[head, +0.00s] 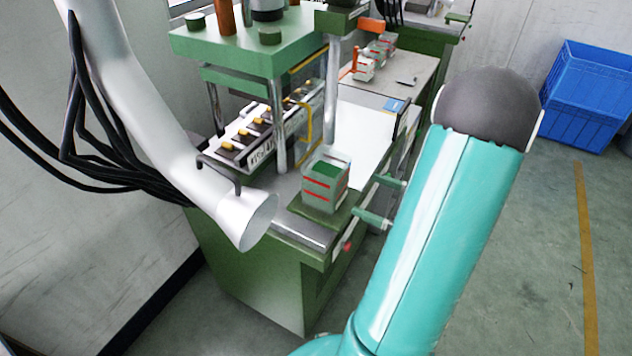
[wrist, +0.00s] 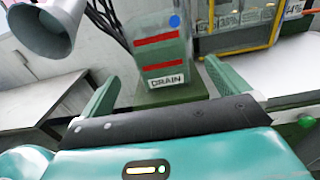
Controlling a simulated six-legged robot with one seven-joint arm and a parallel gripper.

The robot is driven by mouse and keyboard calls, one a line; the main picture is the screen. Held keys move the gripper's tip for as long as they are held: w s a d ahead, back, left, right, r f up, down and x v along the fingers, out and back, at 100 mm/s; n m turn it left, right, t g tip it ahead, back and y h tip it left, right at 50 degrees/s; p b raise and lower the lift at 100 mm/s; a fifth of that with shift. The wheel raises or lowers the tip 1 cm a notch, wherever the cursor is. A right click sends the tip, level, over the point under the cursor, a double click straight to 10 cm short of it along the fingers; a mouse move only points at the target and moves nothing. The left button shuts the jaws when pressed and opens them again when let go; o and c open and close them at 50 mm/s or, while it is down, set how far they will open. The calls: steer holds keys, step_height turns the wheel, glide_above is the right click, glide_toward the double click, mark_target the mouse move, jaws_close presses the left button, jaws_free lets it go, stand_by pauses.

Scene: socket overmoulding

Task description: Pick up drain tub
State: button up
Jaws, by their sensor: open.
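The drain tub (head: 324,186) is a small grey box with red stripes and a green top, upright on the front corner of the green press machine in the head view. In the wrist view the tub (wrist: 160,45) shows red bands, a blue dot and a "DRAIN" label. My gripper (head: 365,194) is open, its two green fingers pointing left towards the tub from the right. In the wrist view the fingers of my gripper (wrist: 160,72) flank the tub's lower part with gaps on both sides. No contact shows, and the tub's far side is hidden.
A funnel-ended grey duct (head: 245,215) hangs close left of the tub. The press (head: 260,50) and a tray with yellow-tipped parts (head: 250,135) stand behind it. Similar small boxes (head: 370,62) sit farther back. Blue crates (head: 590,95) stand at the right.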

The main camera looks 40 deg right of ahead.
mark_target(343, 184)
steer(key=x, duration=0.7)
steer(key=shift+w, duration=0.25)
steer(key=x, duration=0.5)
steer(key=shift+w+a+r, duration=0.1)
steer(key=shift+a, duration=0.05)
steer(key=c, duration=1.1)
steer(key=shift+c, duration=1.1)
steer(key=shift+r, duration=0.15)
